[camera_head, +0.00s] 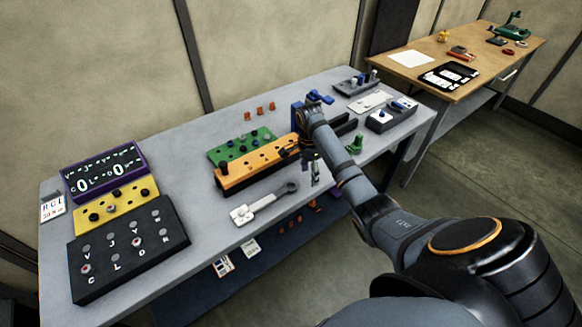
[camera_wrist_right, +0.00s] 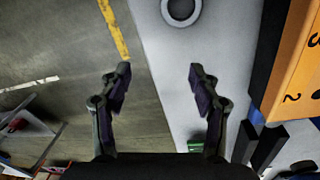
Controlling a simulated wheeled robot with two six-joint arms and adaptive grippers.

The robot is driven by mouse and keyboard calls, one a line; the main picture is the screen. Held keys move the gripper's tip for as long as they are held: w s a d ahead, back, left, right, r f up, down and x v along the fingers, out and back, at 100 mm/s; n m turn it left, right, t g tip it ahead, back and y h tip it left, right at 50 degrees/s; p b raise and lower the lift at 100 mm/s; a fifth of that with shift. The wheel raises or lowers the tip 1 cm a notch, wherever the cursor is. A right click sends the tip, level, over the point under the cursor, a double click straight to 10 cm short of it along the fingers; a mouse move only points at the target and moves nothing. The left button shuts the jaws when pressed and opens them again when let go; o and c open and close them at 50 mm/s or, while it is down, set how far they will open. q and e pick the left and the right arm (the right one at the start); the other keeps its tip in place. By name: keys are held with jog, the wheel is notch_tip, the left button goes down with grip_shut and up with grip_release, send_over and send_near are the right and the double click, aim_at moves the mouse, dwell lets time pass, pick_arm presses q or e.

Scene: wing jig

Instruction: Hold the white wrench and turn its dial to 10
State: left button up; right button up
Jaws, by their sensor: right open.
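The white wrench (camera_head: 262,204) lies flat near the front edge of the grey table. Its white, wider end (camera_head: 242,213) points left and its grey ring end points right. The dial's setting is too small to read. In the right wrist view only the ring end (camera_wrist_right: 181,9) shows, cut by the top edge. My right gripper (camera_wrist_right: 158,72) is open and empty, with its fingers apart over the table's front edge, below the ring in that view. In the head view its fingers are small and dark, to the right of the wrench. My left gripper is not in view.
An orange block (camera_head: 258,165) and a green board (camera_head: 241,147) lie behind the wrench. A black letter panel (camera_head: 128,246) and a yellow panel (camera_head: 117,205) stand at the left. A green piece (camera_head: 356,144) is right of my arm. The table (camera_head: 205,222) left of the wrench is clear.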

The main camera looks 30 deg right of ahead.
aim_at(291, 188)
jog(key=w+a+r+n+t, duration=0.1)
jog(key=w+a+r+n, duration=0.2)
jog(key=a, duration=0.3)
jog(key=f, duration=0.8)
jog(key=shift+s+d, duration=0.1)
jog(key=shift+d, duration=0.2)
jog(key=shift+r, duration=0.1)
grip_shut()
jog(key=shift+r, duration=0.1)
jog(key=shift+r, duration=0.15)
